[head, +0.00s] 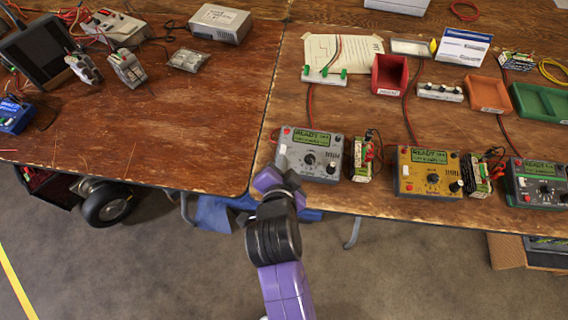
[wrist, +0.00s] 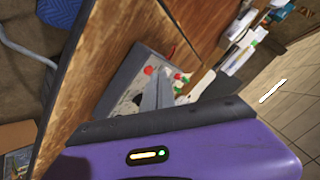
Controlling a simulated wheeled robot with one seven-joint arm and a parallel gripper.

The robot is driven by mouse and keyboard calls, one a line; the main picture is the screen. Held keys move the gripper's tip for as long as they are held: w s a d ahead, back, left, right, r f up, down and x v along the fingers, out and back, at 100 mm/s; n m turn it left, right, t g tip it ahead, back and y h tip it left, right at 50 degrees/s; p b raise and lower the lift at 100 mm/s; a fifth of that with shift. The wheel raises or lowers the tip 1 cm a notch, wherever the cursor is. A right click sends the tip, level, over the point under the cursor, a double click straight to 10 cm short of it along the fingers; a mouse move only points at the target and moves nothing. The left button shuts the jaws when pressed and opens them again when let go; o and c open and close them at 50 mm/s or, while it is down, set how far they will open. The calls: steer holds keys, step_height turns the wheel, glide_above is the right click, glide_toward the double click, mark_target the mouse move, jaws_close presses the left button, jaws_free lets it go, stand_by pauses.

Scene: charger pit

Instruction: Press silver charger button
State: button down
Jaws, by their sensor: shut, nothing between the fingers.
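The silver charger (head: 322,168) sits at the front edge of the right-hand table. It has a green screen reading READY (head: 311,139), a dark dial (head: 309,158), a white knob (head: 331,167) and a red button (head: 286,131) at its upper left. My gripper (head: 283,164) is shut and empty at the charger's lower left corner, hiding that part of its face. In the wrist view the charger (wrist: 122,76) shows tilted, with a grey finger (wrist: 152,97) in front of it. I cannot tell whether the finger touches it.
A yellow charger (head: 429,187) and a dark charger (head: 535,195) stand to the right, with battery packs (head: 363,157) between. A red bin (head: 390,75) and orange tray (head: 487,94) lie behind. The left table (head: 205,125) has a clear front area.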

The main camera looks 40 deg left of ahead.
steer(key=shift+f+b, duration=0.3)
steer(key=shift+f, duration=0.1)
stand_by(0.5)
steer(key=shift+r, duration=0.1)
steer(key=shift+r+p, duration=0.7)
steer(key=shift+s+d+r+p, duration=0.1)
steer(key=shift+s+r+p, duration=0.05)
steer(key=shift+r+p, duration=0.65)
steer(key=shift+s+d+r+p, duration=0.1)
steer(key=shift+s+r+p, duration=0.05)
steer(key=shift+r+p, duration=0.6)
steer(key=shift+s+d+r+p, duration=0.1)
steer(key=shift+s+r+p, duration=0.05)
steer(key=shift+r+p, duration=0.65)
steer(key=shift+r, duration=0.15)
